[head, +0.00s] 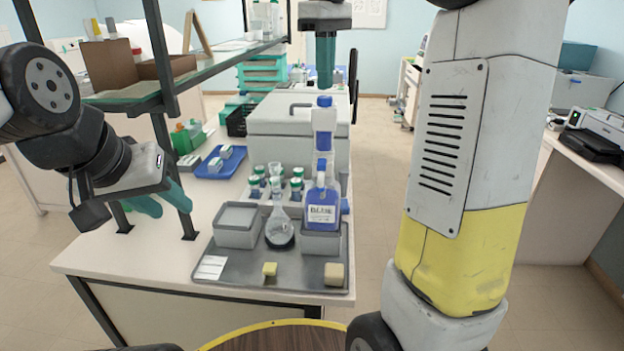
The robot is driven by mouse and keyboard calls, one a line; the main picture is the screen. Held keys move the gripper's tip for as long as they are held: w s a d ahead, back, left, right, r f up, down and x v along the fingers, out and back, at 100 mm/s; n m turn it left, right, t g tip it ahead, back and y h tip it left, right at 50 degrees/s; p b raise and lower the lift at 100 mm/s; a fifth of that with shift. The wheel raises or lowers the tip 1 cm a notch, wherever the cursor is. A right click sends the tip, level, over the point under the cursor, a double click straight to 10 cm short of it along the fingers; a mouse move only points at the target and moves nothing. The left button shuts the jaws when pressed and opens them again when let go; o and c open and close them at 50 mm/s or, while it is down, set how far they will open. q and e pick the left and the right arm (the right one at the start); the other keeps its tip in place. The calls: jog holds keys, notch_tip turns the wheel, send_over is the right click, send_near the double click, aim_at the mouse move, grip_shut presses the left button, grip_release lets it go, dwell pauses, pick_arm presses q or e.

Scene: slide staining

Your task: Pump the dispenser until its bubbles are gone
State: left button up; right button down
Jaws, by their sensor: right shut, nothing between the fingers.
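The dispenser (320,215) is a bottle of blue liquid with a white label, standing upright at the back right of the grey tray (225,265). A clear upper part with blue bands (324,140) rises from it to a blue cap (325,101). Bubbles are too small to make out. My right gripper (325,86) points down with its teal fingers shut and empty, just above the cap in the picture; I cannot tell whether it touches. My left gripper (162,205) is far to the left, beside the shelf post, its teal fingers apart and empty.
The tray also holds a flask (279,233), a grey box (237,226), a yellow block (269,269) and a beige block (334,273). Several green-capped bottles (275,182) stand behind. A white chest (290,125) is at the back. A glass shelf (210,70) overhangs the left.

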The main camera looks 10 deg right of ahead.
jog(key=shift+r, duration=0.15)
jog(key=shift+r, duration=2.4)
jog(key=shift+s, duration=0.1)
jog(key=shift+s+f, duration=0.2)
jog(key=shift+s, duration=0.1)
jog(key=s+f+m+t+y, duration=0.2)
jog(key=s+f+m+t, duration=0.4)
jog(key=s+f, duration=1)
notch_tip(320, 180, down, 3)
jog(key=shift+s+a+f+m, duration=0.15)
jog(key=shift+s+m, duration=0.25)
jog(key=shift+m, duration=0.7)
